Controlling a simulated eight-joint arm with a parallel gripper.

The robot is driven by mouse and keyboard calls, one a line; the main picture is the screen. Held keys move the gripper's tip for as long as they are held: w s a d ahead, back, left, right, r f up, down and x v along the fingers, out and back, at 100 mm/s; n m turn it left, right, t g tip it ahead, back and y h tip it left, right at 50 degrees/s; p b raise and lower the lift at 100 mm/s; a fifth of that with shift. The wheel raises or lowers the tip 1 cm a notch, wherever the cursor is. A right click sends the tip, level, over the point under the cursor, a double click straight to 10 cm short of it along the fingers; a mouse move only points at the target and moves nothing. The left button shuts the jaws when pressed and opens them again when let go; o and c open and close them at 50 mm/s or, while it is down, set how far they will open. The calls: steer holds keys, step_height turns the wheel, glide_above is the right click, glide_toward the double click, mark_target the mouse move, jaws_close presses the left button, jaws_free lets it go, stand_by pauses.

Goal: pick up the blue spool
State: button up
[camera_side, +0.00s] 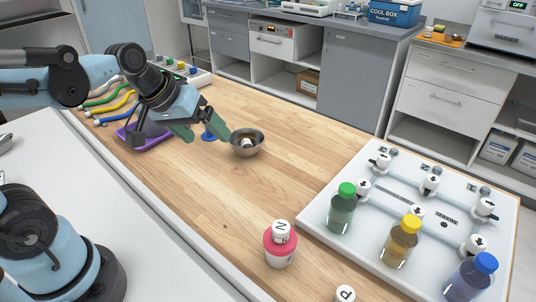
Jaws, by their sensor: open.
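The blue spool (208,136) stands on the wooden table, left of a small metal bowl. Its upper part is partly hidden by my gripper. My gripper (203,129) points down at the spool with its two green fingers apart, one on the spool's left and one on its right by the bowl. I cannot tell whether the fingers touch the spool.
The metal bowl (258,149), with a small white item inside, is close beside the right finger. A purple holder (130,137) is to the left. A pink jar (281,251) and a white board (318,215) with bottles are nearer. The middle of the table is clear.

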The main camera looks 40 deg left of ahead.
steer(key=w+a+r+n+h, duration=0.2)
steer(key=w+a+n+h, duration=0.15)
steer(key=w+n, duration=0.4)
steer(key=w+a+f+n+h, duration=0.1)
steer(key=w+a+n+h, duration=0.1)
steer(key=a+n, duration=0.2)
steer(key=w+a+f+n+t+h, duration=0.1)
steer(key=w+a+n, duration=0.1)
steer(key=a+n, duration=0.3)
steer(key=w+a+f+n+t+h, duration=0.1)
steer(key=a+n, duration=0.3)
steer(key=a, duration=0.5)
steer(key=shift+w+a+f+n+h, duration=0.15)
steer(key=shift+w+f+h, duration=0.15)
steer(key=shift+w+h, duration=0.15)
steer(key=shift+w+d+f+n+h, duration=0.1)
steer(key=shift+w+f+h, duration=0.15)
steer(key=shift+w+h, duration=0.2)
steer(key=shift+a+f, duration=0.15)
steer(key=shift+a, duration=0.15)
steer(key=shift+f+t, duration=0.25)
steer(key=shift+t, duration=0.05)
step_height(320, 180, down, 3)
steer(key=shift+f, duration=0.2)
step_height(320, 180, down, 2)
steer(key=shift+f, duration=0.2)
steer(key=shift+f+x, duration=0.25)
steer(key=shift+x, duration=0.8)
steer(key=shift+w+d+f, duration=0.2)
steer(key=shift+d, duration=0.1)
